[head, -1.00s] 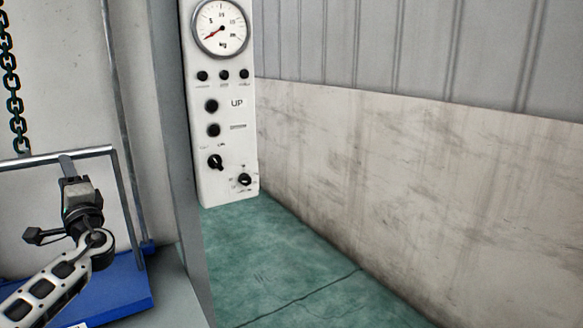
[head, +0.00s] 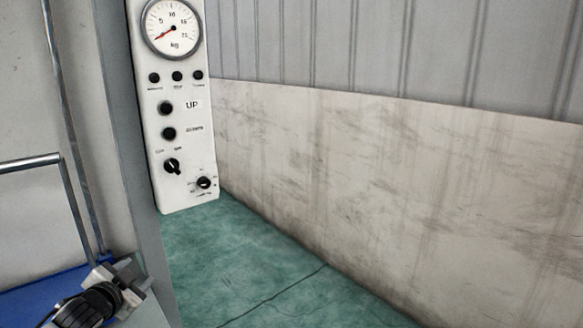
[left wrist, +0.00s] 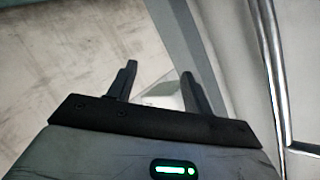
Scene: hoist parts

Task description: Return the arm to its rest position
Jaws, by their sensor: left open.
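My left gripper (head: 130,275) is at the lower left of the head view, in front of the grey post and close to the blue platform. In the left wrist view its two fingers (left wrist: 158,85) stand apart, with nothing held between them. A pale surface and part of a white object show beyond the fingers; I cannot tell what the object is. My right gripper is in neither view.
A white control panel (head: 175,110) with a dial gauge (head: 172,26), buttons and knobs hangs beside a grey post (head: 127,150). A metal rail (head: 30,162) stands over the blue platform (head: 40,292) at left. The green floor (head: 240,265) is clear up to the stained wall (head: 400,180).

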